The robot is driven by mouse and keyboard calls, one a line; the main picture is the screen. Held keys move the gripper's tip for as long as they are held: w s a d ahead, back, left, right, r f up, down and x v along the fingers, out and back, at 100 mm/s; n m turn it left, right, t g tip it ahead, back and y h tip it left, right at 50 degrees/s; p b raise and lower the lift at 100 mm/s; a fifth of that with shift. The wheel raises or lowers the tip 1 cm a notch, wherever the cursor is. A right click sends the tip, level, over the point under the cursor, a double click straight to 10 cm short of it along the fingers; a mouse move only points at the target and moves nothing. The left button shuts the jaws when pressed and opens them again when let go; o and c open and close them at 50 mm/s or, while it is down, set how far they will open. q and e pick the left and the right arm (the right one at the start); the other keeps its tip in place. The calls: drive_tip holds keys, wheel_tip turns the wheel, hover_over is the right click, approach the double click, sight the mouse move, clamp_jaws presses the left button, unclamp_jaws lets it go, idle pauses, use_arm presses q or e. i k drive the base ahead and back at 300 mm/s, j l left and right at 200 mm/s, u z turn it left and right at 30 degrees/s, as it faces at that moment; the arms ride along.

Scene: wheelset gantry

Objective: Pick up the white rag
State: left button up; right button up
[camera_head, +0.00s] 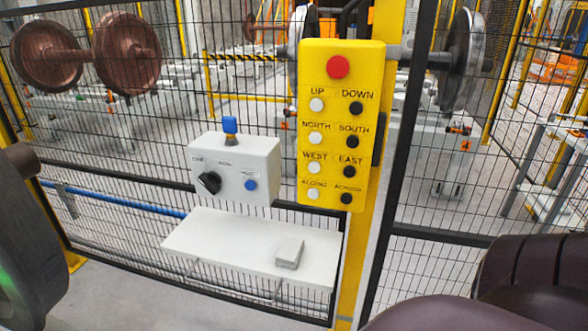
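The white rag (289,253) looks like a small folded pale block. It lies on the right half of a white shelf (215,245) in front of the wire fence, below the control boxes. Nothing is touching it except the shelf. Parts of my arms show at the left edge and at the lower right corner. Neither gripper's fingers show in this view.
A yellow button panel (340,125) hangs on a yellow post right above the shelf. A white control box (235,169) with a black knob is mounted left of it. Wire fencing (440,190) closes off the wheelsets (128,52) behind. The shelf's left half is bare.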

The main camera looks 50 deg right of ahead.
sight(288, 255)
drive_tip(key=z, duration=1.5)
